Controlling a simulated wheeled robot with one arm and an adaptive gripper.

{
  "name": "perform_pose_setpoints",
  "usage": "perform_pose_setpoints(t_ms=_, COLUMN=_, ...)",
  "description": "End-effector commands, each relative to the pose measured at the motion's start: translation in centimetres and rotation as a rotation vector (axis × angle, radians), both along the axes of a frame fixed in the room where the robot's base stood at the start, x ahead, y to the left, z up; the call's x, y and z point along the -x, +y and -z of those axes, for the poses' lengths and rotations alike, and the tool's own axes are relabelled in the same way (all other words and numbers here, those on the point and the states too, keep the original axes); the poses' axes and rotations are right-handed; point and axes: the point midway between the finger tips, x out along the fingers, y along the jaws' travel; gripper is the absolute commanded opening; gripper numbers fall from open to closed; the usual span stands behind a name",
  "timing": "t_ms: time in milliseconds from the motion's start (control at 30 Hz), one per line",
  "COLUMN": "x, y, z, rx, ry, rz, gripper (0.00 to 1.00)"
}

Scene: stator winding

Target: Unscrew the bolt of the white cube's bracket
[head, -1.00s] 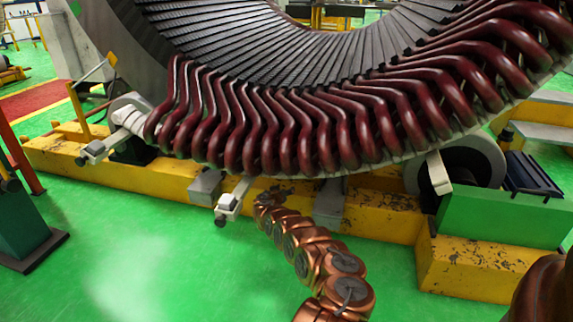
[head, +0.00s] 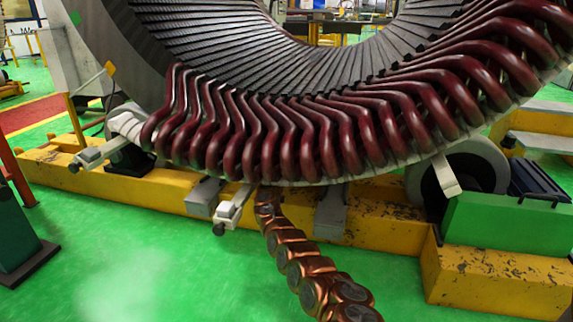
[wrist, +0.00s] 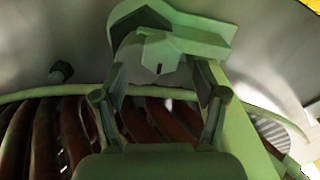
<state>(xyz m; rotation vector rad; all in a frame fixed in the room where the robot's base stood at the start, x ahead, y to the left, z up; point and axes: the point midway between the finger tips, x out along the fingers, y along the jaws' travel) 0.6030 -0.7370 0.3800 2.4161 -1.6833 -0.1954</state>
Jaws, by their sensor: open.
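A white cube bracket (head: 229,212) with a dark bolt end (head: 219,229) sticks out at the lower edge of the stator in the head view. My copper-coloured arm reaches up just right of it, and its tip goes out of sight under the coils. In the wrist view my gripper (wrist: 160,82) is open, its two fingers spread apart. A pale, green-lit block (wrist: 160,55) with a small dark slot lies ahead, between and beyond the fingertips. I cannot tell whether the fingers touch it. A dark bolt-like knob (wrist: 61,72) shows on the left.
Dark red coils (head: 300,130) of the big stator hang over the arm. A yellow beam (head: 380,222) runs beneath. Another white bracket (head: 100,155) is at the left and one (head: 446,175) at the right. A green block (head: 505,222) stands at right. Green floor (head: 130,250) is free in front.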

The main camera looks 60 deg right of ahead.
Motion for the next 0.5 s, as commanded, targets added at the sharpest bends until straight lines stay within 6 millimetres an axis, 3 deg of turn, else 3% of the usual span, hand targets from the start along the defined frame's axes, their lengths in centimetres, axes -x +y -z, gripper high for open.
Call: perform_pose_setpoints(t_ms=500, x=-1.1, y=-2.5, z=0.2, rx=-0.003, ry=0.001, rz=0.000, gripper=0.71)
